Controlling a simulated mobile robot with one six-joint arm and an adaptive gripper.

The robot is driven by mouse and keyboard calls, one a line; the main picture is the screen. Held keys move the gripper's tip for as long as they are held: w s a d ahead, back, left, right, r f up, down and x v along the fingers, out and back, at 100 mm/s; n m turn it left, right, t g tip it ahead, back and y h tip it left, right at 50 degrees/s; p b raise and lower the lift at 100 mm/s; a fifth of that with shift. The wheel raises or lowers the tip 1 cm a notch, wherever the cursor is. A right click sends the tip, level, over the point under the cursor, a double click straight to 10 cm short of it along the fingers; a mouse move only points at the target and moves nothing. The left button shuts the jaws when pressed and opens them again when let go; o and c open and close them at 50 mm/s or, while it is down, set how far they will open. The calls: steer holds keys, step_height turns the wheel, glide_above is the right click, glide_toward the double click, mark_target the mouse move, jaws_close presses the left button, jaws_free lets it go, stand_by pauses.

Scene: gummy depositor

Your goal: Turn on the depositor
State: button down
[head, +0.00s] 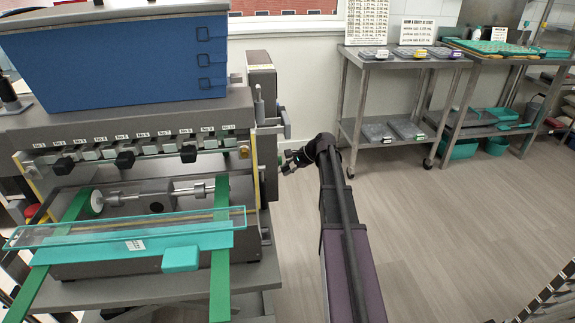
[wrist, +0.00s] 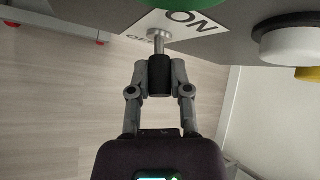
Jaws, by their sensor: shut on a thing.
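The depositor (head: 125,110) stands at the left in the head view, a grey machine with a blue hopper (head: 120,55) on top. My gripper (head: 292,160) is at its right side, small and partly hidden by my arm. In the wrist view my gripper (wrist: 160,72) is shut on a black cylindrical switch knob (wrist: 159,73), one finger on each side. A short metal stem (wrist: 159,39) joins the knob to a panel with a white label (wrist: 180,24) reading ON and OFF. The stem meets the label between the two words.
A green round part (wrist: 190,3), a white button (wrist: 290,45) and a yellow one (wrist: 309,73) sit on the panel near the knob. A teal tray (head: 140,245) lies across green rails. Steel tables (head: 400,65) with trays stand at the back right. The floor between is clear.

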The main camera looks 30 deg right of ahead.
steer(key=shift+a+r+h+p, duration=0.1)
steer(key=shift+a+h+p, duration=0.05)
steer(key=shift+h+p, duration=0.25)
steer(key=c, duration=0.5)
jaws_free()
steer(key=shift+c, duration=0.2)
steer(key=shift+b, duration=0.45)
